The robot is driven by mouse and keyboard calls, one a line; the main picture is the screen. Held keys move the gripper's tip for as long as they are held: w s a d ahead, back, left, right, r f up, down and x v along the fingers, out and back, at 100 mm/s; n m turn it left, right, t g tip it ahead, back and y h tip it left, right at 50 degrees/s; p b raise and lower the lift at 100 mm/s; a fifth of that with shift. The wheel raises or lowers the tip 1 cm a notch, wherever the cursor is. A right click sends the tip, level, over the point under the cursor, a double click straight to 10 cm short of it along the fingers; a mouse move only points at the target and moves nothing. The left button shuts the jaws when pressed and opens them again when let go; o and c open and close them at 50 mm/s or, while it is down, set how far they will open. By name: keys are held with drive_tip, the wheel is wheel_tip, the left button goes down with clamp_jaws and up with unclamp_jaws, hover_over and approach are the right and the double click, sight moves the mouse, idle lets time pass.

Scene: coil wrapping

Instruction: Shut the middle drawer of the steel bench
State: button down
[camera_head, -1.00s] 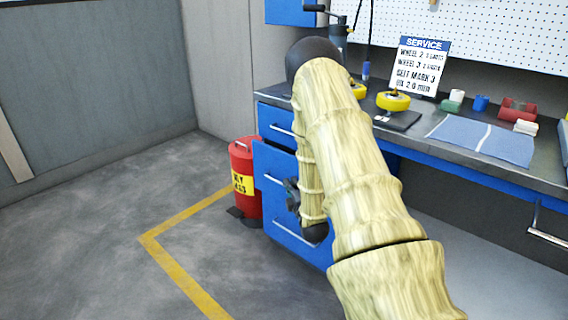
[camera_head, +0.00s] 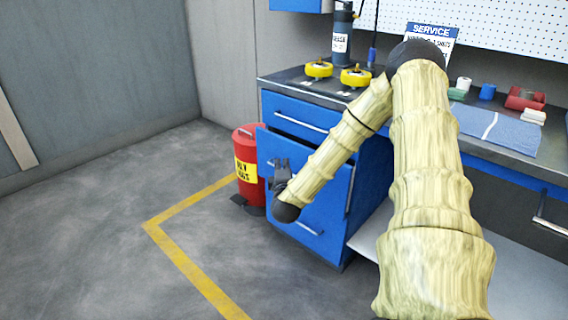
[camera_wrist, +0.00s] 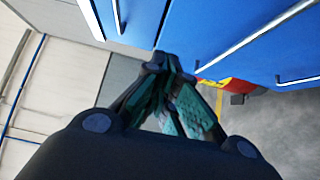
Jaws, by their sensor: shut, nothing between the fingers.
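The steel bench has a dark top (camera_head: 290,75) and a stack of blue drawers at its left end. The middle drawer (camera_head: 330,177) stands out from the stack, with its front ahead of the top drawer (camera_head: 300,113). My gripper (camera_head: 281,168) is shut and empty in front of the middle drawer, near its left part, partly hiding its handle. I cannot tell whether it touches the front. In the wrist view the closed fingers (camera_wrist: 165,75) are close to a blue drawer front (camera_wrist: 220,30). The bottom drawer (camera_head: 320,240) is partly behind my arm.
A red can (camera_head: 248,190) with a yellow label stands on the floor just left of the drawers. Yellow wheels (camera_head: 355,77), a grey bottle (camera_head: 341,45) and a blue cloth (camera_head: 495,130) are on the bench top. The floor left of the bench is mostly clear.

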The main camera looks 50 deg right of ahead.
drive_tip(key=b, duration=0.2)
approach(287, 142)
drive_tip(key=w, duration=0.3)
drive_tip(key=shift+w+d+r, duration=0.1)
drive_tip(key=shift+w+d, duration=0.1)
drive_tip(key=shift+d, duration=1.35)
